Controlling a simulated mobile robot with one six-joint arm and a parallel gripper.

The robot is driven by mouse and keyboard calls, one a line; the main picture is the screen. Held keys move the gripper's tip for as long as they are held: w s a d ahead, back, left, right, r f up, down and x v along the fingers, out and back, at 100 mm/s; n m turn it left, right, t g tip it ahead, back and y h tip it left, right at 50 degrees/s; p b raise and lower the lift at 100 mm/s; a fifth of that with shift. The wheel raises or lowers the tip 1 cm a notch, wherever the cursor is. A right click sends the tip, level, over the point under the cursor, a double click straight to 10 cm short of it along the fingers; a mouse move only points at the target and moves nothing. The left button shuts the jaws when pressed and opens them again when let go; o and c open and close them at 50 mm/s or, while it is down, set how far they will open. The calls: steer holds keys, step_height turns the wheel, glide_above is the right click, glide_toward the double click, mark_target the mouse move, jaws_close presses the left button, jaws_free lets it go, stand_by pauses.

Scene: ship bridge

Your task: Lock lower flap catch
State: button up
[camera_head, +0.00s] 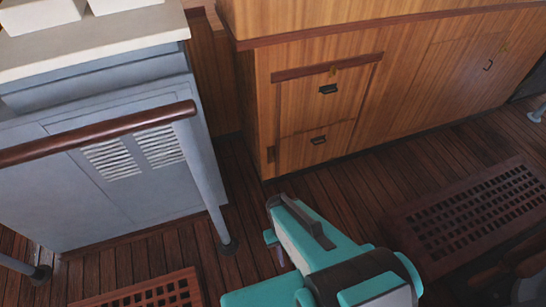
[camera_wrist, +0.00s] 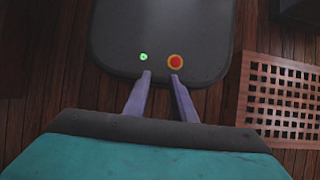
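A wooden cabinet (camera_head: 400,75) has two stacked flaps on its left part. The upper flap (camera_head: 350,100) has a dark recessed pull and a small brass-coloured piece at its top edge.
A grey metal cabinet (camera_head: 120,200) with vents and a light top stands at the left, with a brown handrail (camera_head: 95,134) and its post in front. Floor gratings (camera_head: 470,215) lie at right and at bottom left. Plank floor between arm and wooden cabinet is clear.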

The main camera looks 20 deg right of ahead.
steer(key=w+a+n+t+y, duration=0.55)
steer(key=w+a+n, duration=0.25)
steer(key=w+a, duration=0.35)
steer(key=w+r+t+y+b, duration=0.15)
steer(key=w+t+b, duration=0.4)
steer(key=w, duration=0.75)
steer(key=w+d+m+t+h+b, duration=0.2)
steer(key=w+d+t+b, duration=0.35)
steer(key=w+d, duration=0.4)
steer(key=w+d+f+m+t+h+b, duration=0.1)
steer(key=w+d+f+m+h+b, duration=0.1)
steer(key=d+b, duration=0.4)
steer(key=w+d+f+m+t+h+b, duration=0.2)
steer(key=d+b, duration=0.4)
steer(key=d, duration=0.3)
steer(key=shift+w+f+m+h+b, duration=0.4)
steer(key=shift+w+f+m, duration=0.15)
steer(key=shift+m, duration=0.45)
steer(key=shift+w+f+b, duration=0.15)
steer(key=shift+w+b, duration=0.05)
steer(key=shift+b, duration=0.2)
